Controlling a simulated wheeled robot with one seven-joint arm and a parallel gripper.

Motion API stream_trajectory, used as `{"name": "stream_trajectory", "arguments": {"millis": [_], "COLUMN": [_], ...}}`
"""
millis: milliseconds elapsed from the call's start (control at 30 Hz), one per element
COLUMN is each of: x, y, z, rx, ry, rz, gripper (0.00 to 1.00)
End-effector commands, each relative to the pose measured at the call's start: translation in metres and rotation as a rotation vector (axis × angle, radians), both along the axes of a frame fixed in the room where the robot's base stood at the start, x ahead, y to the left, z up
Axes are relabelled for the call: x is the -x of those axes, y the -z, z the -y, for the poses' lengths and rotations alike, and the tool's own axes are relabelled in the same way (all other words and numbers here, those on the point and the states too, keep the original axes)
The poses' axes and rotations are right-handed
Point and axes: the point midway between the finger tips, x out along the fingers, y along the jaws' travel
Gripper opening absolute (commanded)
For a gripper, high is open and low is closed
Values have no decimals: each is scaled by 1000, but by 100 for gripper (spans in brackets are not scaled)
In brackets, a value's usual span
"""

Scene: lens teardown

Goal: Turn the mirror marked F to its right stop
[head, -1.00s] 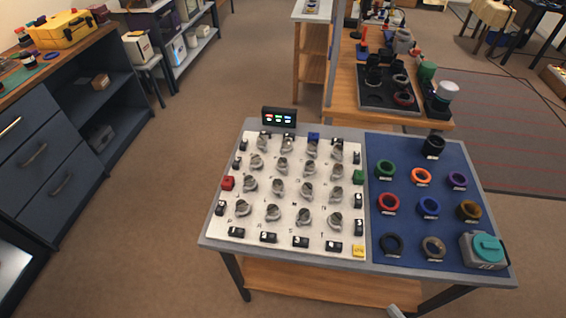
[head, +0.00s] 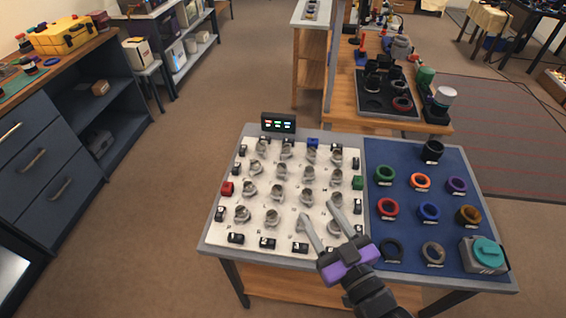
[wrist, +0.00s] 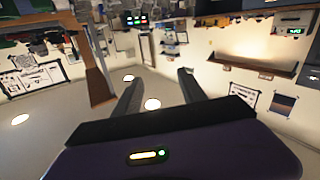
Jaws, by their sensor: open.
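Several small grey mirrors on round mounts stand in rows on a white board (head: 228,226) at the left of the table. One mirror is in the second row (head: 282,168) and another is in the row below it (head: 277,191). The letters beside them are too small to read, so I cannot tell which is F. My gripper (head: 317,211) is open and empty over the front right part of the board, and hides part of the front-row mirrors. In the wrist view my gripper (wrist: 156,86) has its two fingers apart with nothing between them; no mirror is recognisable there.
A blue mat (head: 405,228) on the right holds coloured rings and a teal-topped grey box (head: 484,254). Another bench (head: 345,105) with parts stands behind.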

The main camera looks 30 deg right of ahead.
Motion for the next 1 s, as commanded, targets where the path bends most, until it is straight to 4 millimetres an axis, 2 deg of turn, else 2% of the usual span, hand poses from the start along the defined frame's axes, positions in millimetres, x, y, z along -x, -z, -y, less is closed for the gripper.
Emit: {"name": "stream_trajectory", "arguments": {"millis": [33,100,367,600,800,1000], "x": [-24,-53,-161,-254,-318,-361], "y": [2,8,20,17,3,-17], "z": [5,11,36,58,71,77], "rx": [19,44,142,232,306,383], "ry": [8,20,59,73,51,-22], "rz": [-3,-25,-143,-305,-479,-696], "gripper": [49,49,49,49,49,49]}}
